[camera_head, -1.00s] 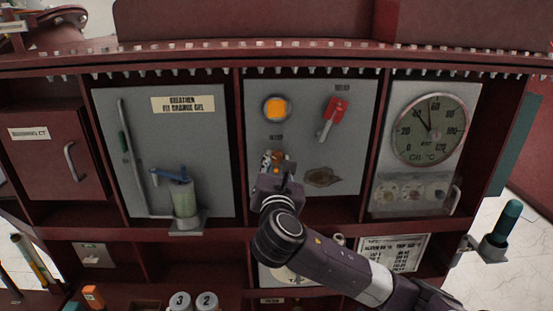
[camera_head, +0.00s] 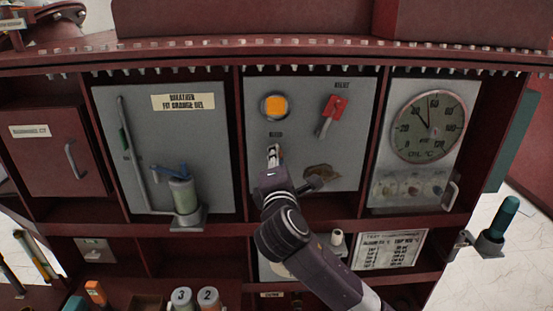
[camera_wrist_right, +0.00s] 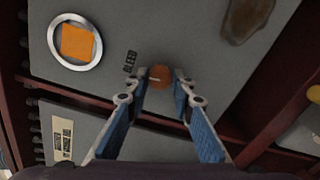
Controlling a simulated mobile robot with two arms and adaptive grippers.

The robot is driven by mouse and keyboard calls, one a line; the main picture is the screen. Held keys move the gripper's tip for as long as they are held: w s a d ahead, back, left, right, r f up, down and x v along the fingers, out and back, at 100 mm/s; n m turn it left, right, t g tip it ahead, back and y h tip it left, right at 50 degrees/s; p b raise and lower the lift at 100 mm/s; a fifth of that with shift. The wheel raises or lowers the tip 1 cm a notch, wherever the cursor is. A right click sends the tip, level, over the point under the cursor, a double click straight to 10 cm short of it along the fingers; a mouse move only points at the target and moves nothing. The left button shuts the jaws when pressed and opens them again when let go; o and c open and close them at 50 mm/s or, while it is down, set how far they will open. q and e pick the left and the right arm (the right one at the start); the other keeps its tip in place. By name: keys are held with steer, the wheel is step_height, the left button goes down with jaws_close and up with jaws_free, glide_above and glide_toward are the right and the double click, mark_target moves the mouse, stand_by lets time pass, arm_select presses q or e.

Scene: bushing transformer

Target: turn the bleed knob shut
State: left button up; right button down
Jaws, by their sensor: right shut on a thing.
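The bleed knob (camera_wrist_right: 159,79) is a small round orange-brown knob with a pale line on its face. It sits on the grey middle panel, below a small dark label. My right gripper (camera_wrist_right: 161,75) is shut on the knob, with one fingertip at each side of it. In the head view my right gripper (camera_head: 273,155) reaches the panel from below and mostly hides the knob. My left gripper is in neither view.
An orange round window (camera_head: 275,107) is above the knob, and a red lever (camera_head: 334,108) is to the upper right. A brown stain (camera_head: 319,173) marks the panel lower right. A dial gauge (camera_head: 429,128) is further right; a breather cylinder (camera_head: 184,196) is left.

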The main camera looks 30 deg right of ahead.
steer(key=shift+m, duration=0.9)
steer(key=shift+f, duration=0.1)
steer(key=c, duration=1.7)
jaws_free()
steer(key=shift+o, duration=0.2)
steer(key=v, duration=0.7)
steer(key=shift+s, duration=0.3)
steer(key=shift+a, duration=0.1)
